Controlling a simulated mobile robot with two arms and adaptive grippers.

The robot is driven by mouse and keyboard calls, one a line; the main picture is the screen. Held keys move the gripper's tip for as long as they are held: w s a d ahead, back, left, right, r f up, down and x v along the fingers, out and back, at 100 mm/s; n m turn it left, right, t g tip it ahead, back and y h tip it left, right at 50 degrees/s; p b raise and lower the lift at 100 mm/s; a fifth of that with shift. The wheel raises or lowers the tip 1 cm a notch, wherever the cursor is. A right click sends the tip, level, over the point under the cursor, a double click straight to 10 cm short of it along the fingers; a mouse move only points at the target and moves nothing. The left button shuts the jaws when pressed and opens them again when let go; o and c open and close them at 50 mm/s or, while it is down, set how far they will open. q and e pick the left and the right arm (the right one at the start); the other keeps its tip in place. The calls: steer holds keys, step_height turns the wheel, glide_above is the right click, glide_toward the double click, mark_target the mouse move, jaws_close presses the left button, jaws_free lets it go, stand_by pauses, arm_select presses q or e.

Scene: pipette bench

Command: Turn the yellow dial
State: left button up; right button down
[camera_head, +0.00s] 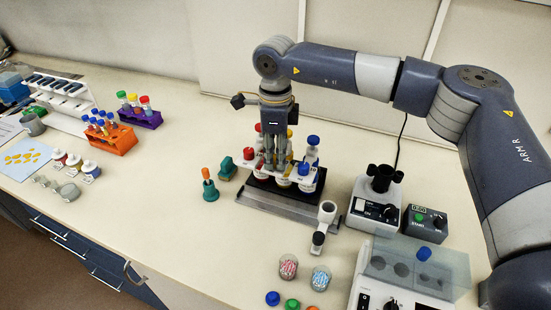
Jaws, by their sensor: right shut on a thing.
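My right gripper (277,164) points straight down over a white rack on a black base (260,189), among bottles with coloured caps. The fingers hide much of the contact, and the dial's turn angle cannot be read. My left gripper is not in view.
Bottles with a red cap (249,153) and a blue cap (313,140) stand close to the gripper. Tube racks (110,137) stand at left.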

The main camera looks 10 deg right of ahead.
mark_target(275, 157)
steer(key=m+b, duration=0.2)
steer(key=m, duration=0.1)
steer(key=shift+f+b, duration=0.15)
steer(key=shift+b, duration=0.15)
steer(key=shift+m+b, duration=0.8)
steer(key=shift+m, duration=0.5)
steer(key=shift+r+m, duration=0.2)
steer(key=shift+m, duration=0.1)
steer(key=c, duration=1.4)
jaws_free()
steer(key=shift+r, duration=0.2)
step_height(275, 157, up, 12)
steer(key=shift+f, duration=0.2)
